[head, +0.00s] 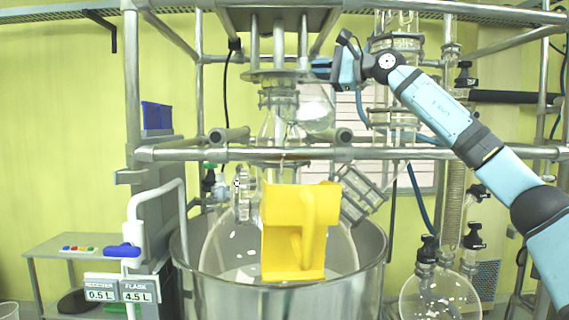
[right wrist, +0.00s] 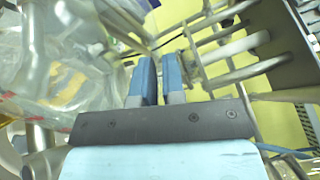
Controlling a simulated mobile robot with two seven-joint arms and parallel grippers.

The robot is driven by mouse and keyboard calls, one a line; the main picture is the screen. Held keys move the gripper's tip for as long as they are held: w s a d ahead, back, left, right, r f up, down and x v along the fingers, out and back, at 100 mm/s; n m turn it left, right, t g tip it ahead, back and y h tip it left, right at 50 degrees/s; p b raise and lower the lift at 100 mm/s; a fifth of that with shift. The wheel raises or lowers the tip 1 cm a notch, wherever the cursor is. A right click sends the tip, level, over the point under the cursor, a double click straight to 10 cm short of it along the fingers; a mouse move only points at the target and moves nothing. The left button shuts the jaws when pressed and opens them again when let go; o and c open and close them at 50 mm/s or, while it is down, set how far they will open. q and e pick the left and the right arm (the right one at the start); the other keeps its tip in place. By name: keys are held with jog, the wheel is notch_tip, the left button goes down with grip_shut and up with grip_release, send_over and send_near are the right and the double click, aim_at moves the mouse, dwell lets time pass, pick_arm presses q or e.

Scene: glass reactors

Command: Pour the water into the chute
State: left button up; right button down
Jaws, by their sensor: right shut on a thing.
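My right gripper (head: 325,69) is raised in front of the upper frame, just right of the central glass column. It is shut on a clear glass vessel (head: 317,108), which hangs just below and left of the fingers. In the right wrist view, the fingers (right wrist: 157,82) are close together and a large clear vessel (right wrist: 60,50) fills the left side. The grip point and any water in it are hard to make out. A yellow chute-like piece (head: 285,235) stands low in front of the large round flask. My left gripper is not in view.
A steel crossbar (head: 400,153) runs across the frame below my right gripper. A metal pot (head: 375,260) surrounds the large flask. A display panel (head: 120,288) reads receiver 0.5 L, flask 4.5 L. More glassware (head: 440,295) hangs at the right.

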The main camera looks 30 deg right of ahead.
aim_at(311, 77)
jog(key=shift+s+a, duration=0.1)
jog(key=shift+a, duration=0.05)
jog(key=shift+a+f+b, duration=0.15)
jog(key=shift+b, duration=0.2)
jog(key=shift+s+a+f+n+b, duration=0.3)
jog(key=shift+s+a+n+b, duration=0.05)
jog(key=shift+a+n+b, duration=0.25)
dwell(0.6)
jog(key=shift+s+a+f+n+b, duration=0.1)
jog(key=shift+s+a+n+b, duration=0.35)
jog(key=shift+a+n, duration=0.3)
jog(key=shift+s+a+f+n+b, duration=0.1)
jog(key=shift+s+a+n+b, duration=0.3)
jog(key=shift+a+n, duration=0.35)
dwell(0.9)
